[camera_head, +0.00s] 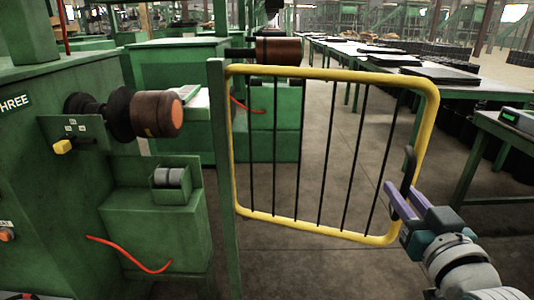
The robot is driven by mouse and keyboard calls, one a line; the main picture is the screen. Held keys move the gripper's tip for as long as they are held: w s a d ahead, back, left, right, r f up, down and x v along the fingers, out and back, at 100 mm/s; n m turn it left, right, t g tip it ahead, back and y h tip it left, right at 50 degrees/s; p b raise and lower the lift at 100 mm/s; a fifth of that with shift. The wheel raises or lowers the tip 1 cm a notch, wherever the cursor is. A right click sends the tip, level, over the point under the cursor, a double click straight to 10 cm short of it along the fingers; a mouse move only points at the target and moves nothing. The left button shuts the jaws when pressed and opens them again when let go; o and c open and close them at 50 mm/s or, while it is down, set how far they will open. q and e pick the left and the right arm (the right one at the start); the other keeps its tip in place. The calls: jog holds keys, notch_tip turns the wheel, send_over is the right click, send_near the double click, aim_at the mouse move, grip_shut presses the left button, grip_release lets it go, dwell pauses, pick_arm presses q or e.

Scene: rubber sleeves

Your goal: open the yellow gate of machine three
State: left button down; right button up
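The yellow gate (323,73) is a tubular frame with thin black upright bars. It hangs from a green post (222,170) and spans the middle of the view, to the right of machine three (60,170). A black handle (408,165) sits on the gate's right-hand upright. My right gripper (401,188) comes in from the lower right. Its purple fingers lie on either side of the lower part of the handle; whether they press on it cannot be made out. My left gripper is not in view.
Machine three carries a brown roller (157,114), a switch panel with a yellow knob (62,147) and a red cable (130,256). Green tables (485,150) stand on the right and behind. Bare concrete floor shows beneath and beyond the gate.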

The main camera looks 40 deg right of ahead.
jog(key=o, duration=0.3)
jog(key=p+v, duration=0.2)
jog(key=v, duration=0.8)
jog(key=shift+p, duration=0.4)
